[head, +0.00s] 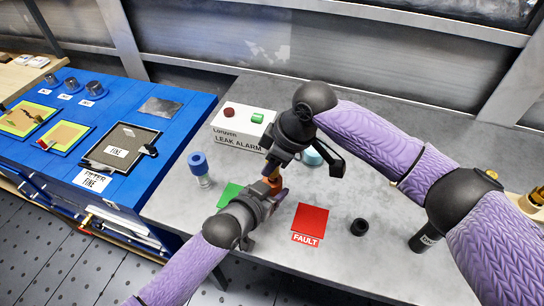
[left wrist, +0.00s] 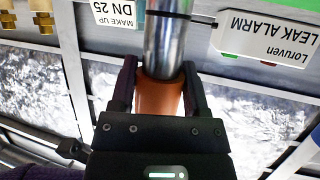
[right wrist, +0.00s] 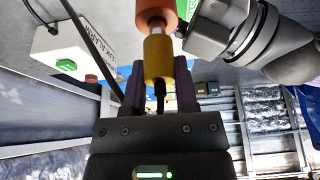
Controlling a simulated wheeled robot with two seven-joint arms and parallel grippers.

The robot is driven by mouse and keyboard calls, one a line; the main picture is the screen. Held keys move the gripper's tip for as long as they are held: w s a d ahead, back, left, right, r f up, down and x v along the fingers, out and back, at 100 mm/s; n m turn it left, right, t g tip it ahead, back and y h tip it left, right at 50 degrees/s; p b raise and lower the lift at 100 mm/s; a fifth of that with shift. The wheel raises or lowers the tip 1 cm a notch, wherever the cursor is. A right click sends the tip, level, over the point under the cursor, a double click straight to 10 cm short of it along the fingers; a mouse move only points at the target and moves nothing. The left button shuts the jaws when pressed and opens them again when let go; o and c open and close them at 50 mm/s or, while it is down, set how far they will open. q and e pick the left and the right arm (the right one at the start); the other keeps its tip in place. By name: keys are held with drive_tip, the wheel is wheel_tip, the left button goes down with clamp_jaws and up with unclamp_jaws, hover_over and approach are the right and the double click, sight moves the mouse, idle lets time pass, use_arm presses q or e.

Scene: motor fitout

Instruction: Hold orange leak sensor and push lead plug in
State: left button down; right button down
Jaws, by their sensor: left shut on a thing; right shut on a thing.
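The orange leak sensor (head: 273,183) is held by my left gripper (head: 268,192) above the grey table. In the left wrist view its orange body (left wrist: 160,97) sits between the shut fingers, with a shiny metal cylinder (left wrist: 167,45) beyond it. My right gripper (head: 275,160) is shut on the yellow lead plug (right wrist: 158,62), whose dark cable runs back between the fingers. In the right wrist view the plug is lined up with a narrow stub on the sensor's orange end (right wrist: 155,12). They appear to meet; how deeply the plug sits cannot be told.
The white LEAK ALARM box (head: 238,130) stands behind the grippers. A blue-capped sensor (head: 200,168) stands to the left. A green mat (head: 229,194), a red FAULT mat (head: 310,220) and a black ring (head: 360,227) lie on the table. A blue bench (head: 178,100) is at left.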

drive_tip(key=shift+f, duration=0.95)
drive_tip(key=shift+c, duration=1.7)
unclamp_jaws()
drive_tip(key=shift+f, duration=0.1)
drive_tip(key=shift+o, duration=0.2)
drive_tip(key=shift+s, duration=0.1)
drive_tip(key=c, duration=0.3)
drive_tip(key=shift+o, duration=1.5)
drive_tip(key=shift+r, duration=3.05)
